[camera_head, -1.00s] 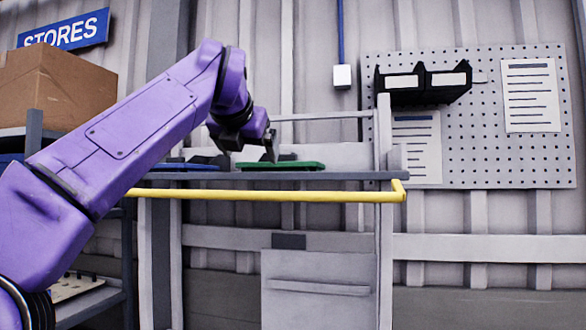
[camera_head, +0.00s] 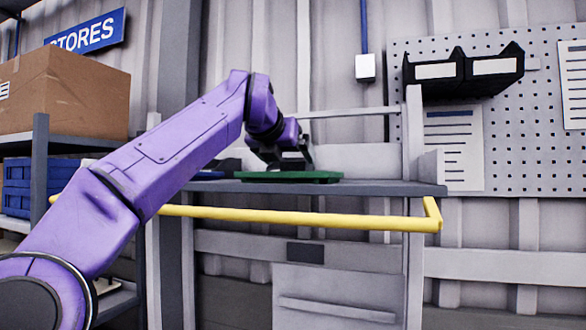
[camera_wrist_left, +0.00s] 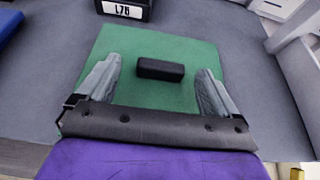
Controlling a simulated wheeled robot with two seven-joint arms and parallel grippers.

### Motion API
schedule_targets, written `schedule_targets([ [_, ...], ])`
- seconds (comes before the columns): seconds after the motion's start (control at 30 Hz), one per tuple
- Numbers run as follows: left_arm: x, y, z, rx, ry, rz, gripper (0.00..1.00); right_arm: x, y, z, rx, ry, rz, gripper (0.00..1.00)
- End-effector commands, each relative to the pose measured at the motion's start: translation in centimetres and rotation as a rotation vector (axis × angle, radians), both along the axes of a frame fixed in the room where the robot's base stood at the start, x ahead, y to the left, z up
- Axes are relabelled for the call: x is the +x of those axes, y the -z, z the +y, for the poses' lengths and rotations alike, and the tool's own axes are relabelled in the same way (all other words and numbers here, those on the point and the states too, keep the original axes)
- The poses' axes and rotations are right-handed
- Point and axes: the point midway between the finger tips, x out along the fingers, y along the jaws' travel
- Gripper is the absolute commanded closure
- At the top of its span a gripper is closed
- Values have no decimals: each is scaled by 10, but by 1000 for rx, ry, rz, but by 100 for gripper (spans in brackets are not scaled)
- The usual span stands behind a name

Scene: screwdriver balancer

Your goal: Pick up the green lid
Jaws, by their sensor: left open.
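The green lid (camera_head: 290,176) lies flat on the grey shelf top (camera_head: 390,187) in the head view. In the left wrist view the green lid (camera_wrist_left: 150,50) is a flat green plate with a black block handle (camera_wrist_left: 160,69) on it. My left gripper (camera_head: 298,165) is over the lid in the head view. In the left wrist view my left gripper (camera_wrist_left: 158,88) is open, with one finger on each side of the handle. I cannot tell whether the fingers touch the lid. My right gripper is not in view.
A blue lid (camera_head: 208,175) lies left of the green one, partly hidden by my arm. A black labelled bin (camera_wrist_left: 124,9) stands behind the lid. A yellow rail (camera_head: 300,217) runs along the shelf front. A grey upright (camera_head: 414,135) bounds the right end.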

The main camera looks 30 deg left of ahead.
Motion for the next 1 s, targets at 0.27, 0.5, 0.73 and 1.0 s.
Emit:
schedule_targets([
  [0.27, 20, 8, 3, 2, 3, -2, 6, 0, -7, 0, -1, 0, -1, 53],
  [0.5, 20, 8, 3, 1, 4, -2, 52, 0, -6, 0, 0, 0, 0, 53],
  [0.73, 20, 7, 2, 2, 4, -2, 77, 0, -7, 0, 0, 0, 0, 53],
  [1.0, 20, -9, 2, 0, 4, -3, 77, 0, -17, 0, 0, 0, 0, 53],
])
